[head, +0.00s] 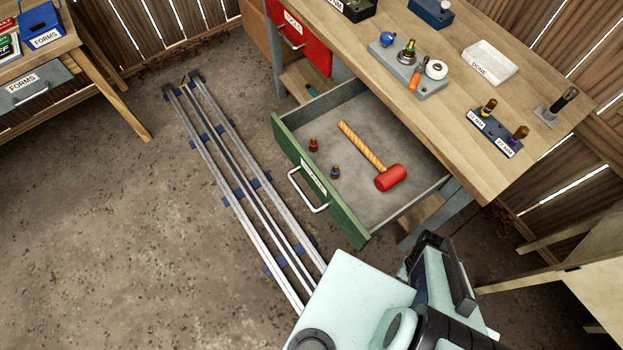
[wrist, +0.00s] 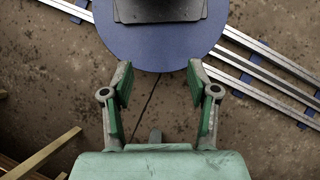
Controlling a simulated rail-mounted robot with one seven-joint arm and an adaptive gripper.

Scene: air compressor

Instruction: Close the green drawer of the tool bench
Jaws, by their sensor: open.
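The green drawer (head: 318,186) of the tool bench (head: 439,86) stands pulled well out in the head view. Its green front has a pale metal handle (head: 306,190) and a label. Inside lie a mallet with a red head (head: 390,177) and wooden handle, and two small fittings, one red (head: 313,145) and one blue (head: 335,173). In the wrist view my gripper (wrist: 157,88) is open, with green pads and nothing between them, above the floor. The drawer does not show in the wrist view. My gripper's fingers cannot be made out in the head view.
A red drawer (head: 298,37) sits left of the green one. My rail runs along the floor before the drawer. A forms table (head: 63,50) stands upper left.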

